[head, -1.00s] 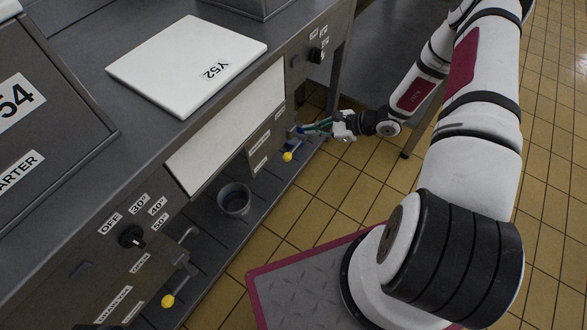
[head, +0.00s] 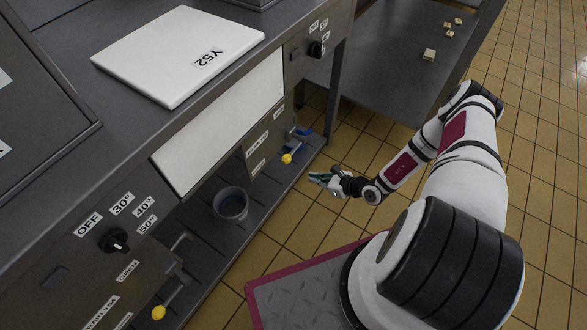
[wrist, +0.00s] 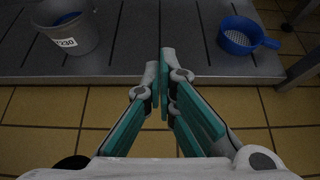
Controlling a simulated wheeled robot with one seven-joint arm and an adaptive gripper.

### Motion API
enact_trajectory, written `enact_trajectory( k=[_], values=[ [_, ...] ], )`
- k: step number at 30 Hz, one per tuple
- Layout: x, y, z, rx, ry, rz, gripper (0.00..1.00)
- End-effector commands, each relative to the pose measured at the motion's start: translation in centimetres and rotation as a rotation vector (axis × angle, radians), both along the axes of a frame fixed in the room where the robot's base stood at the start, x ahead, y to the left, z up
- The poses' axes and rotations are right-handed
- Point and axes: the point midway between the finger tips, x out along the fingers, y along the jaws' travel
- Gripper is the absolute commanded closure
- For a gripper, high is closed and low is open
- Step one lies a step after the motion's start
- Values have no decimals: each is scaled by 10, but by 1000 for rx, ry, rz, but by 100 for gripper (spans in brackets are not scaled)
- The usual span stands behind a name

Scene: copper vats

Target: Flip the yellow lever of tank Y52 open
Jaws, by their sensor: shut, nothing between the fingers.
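The white lid marked Y52 (head: 180,55) lies on the counter in the head view. A yellow lever end (head: 287,159) shows low under the counter, below the front panel to the right of that lid, near a blue item. Its exact angle is too small to tell. My gripper (head: 316,178) is out over the floor, to the lower right of this lever and apart from it. In the wrist view my gripper (wrist: 163,82) has its teal fingers shut with nothing held. No yellow lever shows in the wrist view.
A second yellow lever (head: 158,312) is at lower left, below the OFF knob (head: 115,240). A grey bucket (head: 231,204) stands on the lower shelf. A blue strainer (wrist: 240,38) sits on the shelf at right in the wrist view. Tiled floor is free around my gripper.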

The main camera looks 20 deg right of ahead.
Motion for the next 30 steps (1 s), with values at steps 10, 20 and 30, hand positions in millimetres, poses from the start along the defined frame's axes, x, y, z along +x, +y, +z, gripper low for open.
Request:
enact_trajectory(
  k=[10, 20, 30],
  values=[
    [18, 14, -15, 1, -2, 4, 100],
    [63, 46, -49, 0, -3, 3, 100],
    [76, 54, -17, 0, -2, 2, 100]
  ],
)
